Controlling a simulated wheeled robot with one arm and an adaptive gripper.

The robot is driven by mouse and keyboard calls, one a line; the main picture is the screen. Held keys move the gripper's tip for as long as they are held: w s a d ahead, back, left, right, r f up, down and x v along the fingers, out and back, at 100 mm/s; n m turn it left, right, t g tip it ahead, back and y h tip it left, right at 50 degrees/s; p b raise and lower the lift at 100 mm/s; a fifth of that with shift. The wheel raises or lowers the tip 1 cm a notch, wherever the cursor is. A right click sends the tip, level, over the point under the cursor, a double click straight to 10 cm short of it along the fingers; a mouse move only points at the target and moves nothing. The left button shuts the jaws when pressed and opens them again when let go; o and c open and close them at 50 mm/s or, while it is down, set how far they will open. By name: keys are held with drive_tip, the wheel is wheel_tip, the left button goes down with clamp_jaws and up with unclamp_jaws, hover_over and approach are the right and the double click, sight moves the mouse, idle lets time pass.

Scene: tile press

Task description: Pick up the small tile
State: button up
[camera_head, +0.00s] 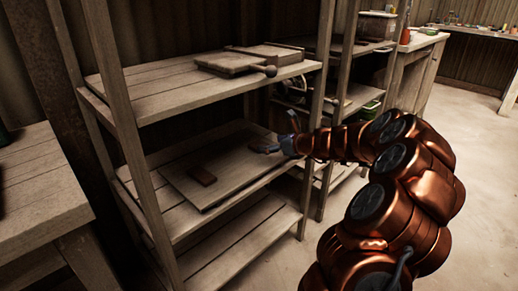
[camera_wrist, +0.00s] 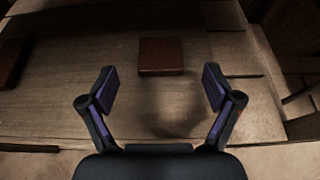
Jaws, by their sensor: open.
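In the wrist view, a small reddish-brown tile (camera_wrist: 161,55) lies flat on a wide wooden board (camera_wrist: 110,110), just beyond and between my fingertips. My gripper (camera_wrist: 159,76) is open and empty, its fingers on either side of the line to this tile. In the head view, my gripper (camera_head: 267,148) is low over the right part of the board (camera_head: 188,190); the tile ahead of it cannot be made out there. Another dark reddish tile (camera_head: 201,175) lies farther left on the board and shows at the left edge of the wrist view (camera_wrist: 10,62).
The board rests on the middle shelf of a wooden rack, between upright posts (camera_head: 135,150). A wooden press with a round knob (camera_head: 235,61) sits on the shelf above. A lower shelf (camera_head: 240,240) is empty. A table (camera_head: 40,185) stands at left. Floor (camera_head: 480,180) is clear at right.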

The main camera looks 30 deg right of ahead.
sight(253, 146)
drive_tip(key=b+x, duration=0.1)
drive_tip(key=x, duration=0.1)
drive_tip(key=b+x, duration=0.1)
drive_tip(key=x, duration=0.1)
drive_tip(key=shift+s+f+b, duration=0.15)
drive_tip(key=shift+f+b, duration=0.15)
drive_tip(key=shift+b, duration=0.05)
drive_tip(key=shift+w+a, duration=0.1)
drive_tip(key=shift+w, duration=0.4)
drive_tip(key=c, duration=1.3)
drive_tip(key=shift+r, duration=0.1)
